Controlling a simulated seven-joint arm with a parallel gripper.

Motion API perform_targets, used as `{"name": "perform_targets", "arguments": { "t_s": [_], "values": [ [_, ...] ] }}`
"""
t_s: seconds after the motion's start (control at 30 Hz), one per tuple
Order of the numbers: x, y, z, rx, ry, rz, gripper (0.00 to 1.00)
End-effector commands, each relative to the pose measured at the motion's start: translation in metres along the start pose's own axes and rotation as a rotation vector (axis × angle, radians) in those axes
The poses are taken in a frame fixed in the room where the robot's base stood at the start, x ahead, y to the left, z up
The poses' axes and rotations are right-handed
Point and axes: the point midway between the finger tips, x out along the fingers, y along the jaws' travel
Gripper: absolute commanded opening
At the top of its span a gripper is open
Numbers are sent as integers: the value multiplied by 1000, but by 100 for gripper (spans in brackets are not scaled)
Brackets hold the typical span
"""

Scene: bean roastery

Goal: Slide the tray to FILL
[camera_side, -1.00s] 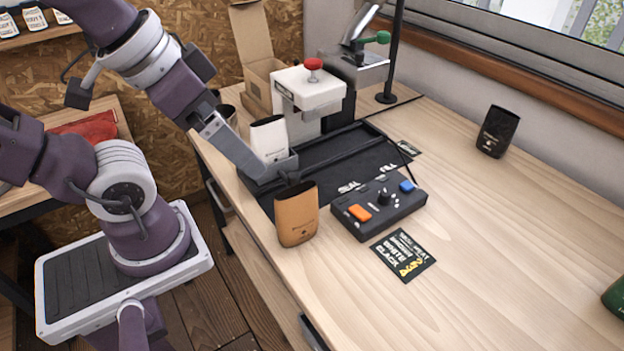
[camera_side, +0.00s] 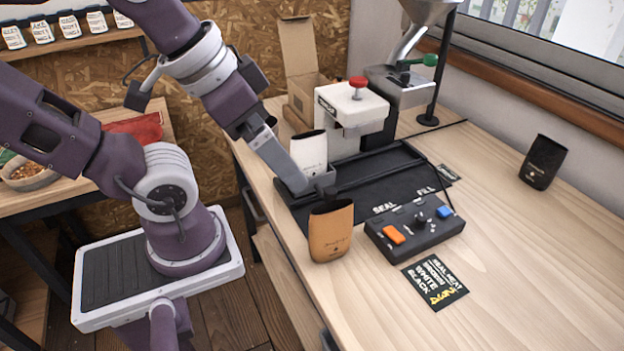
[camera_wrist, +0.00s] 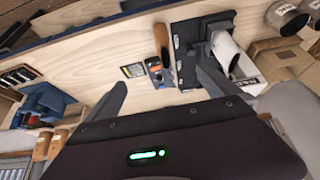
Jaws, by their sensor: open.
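The dark grey tray (camera_side: 324,182) sits at the near, SEAL end of the black track (camera_side: 385,178). A white pouch (camera_side: 309,150) stands upright in it; the pouch also shows in the wrist view (camera_wrist: 224,48). The FILL label is at the track's right part. My gripper (camera_side: 302,187) reaches down to the tray's left side, in front of the white pouch. In the wrist view my gripper (camera_wrist: 160,75) has its fingers wide apart. I cannot tell whether a finger touches the tray.
A brown pouch (camera_side: 331,232) stands close in front of the tray. A control box (camera_side: 414,230) with orange and blue buttons lies beside the track. The white sealer (camera_side: 352,108) and metal hopper (camera_side: 398,84) stand behind. A black pouch (camera_side: 543,162) stands far right.

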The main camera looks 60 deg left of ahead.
Motion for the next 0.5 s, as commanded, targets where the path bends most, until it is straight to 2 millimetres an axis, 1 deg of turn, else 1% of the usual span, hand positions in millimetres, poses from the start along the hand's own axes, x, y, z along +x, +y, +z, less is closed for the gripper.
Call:
{"name": "perform_targets", "arguments": {
  "t_s": [0.33,0.43,0.47,0.5],
  "values": [
    [0,0,0,0,0,0,100],
    [3,-2,-5,-23,-17,-4,80],
    [6,-3,-10,-47,-35,-8,74],
    [14,-7,-19,-93,-69,-15,67]
  ]
}}
